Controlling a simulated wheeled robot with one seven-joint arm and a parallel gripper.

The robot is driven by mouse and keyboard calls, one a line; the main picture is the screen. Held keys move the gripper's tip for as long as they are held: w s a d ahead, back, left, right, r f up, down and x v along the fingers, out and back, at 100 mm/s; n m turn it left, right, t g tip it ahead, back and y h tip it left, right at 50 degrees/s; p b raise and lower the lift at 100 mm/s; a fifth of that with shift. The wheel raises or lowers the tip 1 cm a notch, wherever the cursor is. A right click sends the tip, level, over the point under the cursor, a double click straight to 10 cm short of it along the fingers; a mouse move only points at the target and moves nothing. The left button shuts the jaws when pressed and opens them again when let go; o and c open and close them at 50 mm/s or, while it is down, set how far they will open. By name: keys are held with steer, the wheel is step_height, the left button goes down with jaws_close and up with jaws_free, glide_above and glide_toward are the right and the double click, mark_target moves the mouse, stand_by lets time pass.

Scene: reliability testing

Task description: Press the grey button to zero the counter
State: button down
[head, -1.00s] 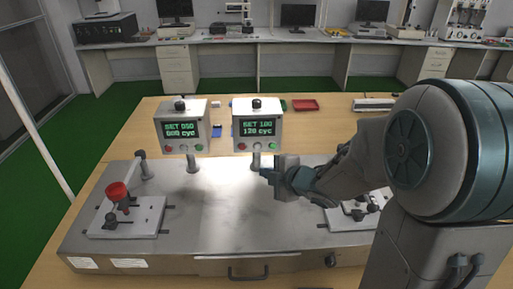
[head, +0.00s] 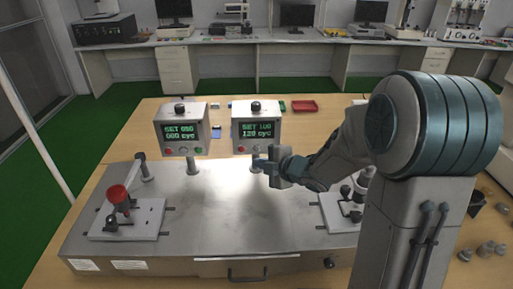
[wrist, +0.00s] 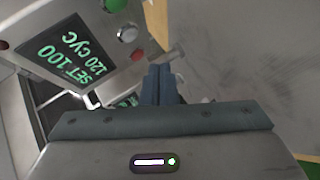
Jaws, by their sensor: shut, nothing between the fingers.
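My gripper (head: 257,163) is shut and empty, just below the box's lower front edge. Its closed fingers (wrist: 158,80) show in the wrist view beside the button row, nearest the red button and apart from the grey one. The left counter box (head: 181,109) reads SET 050, 000 cyc.
The bench middle is clear. A red tray (head: 305,106) lies behind.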

steer(key=shift+w, duration=1.6)
stand_by(0.8)
steer(key=shift+w, duration=0.4)
steer(key=shift+w, duration=0.35)
stand_by(0.5)
steer(key=shift+s, duration=0.8)
steer(key=s+b, duration=0.1)
steer(key=s, duration=0.4)
stand_by(0.5)
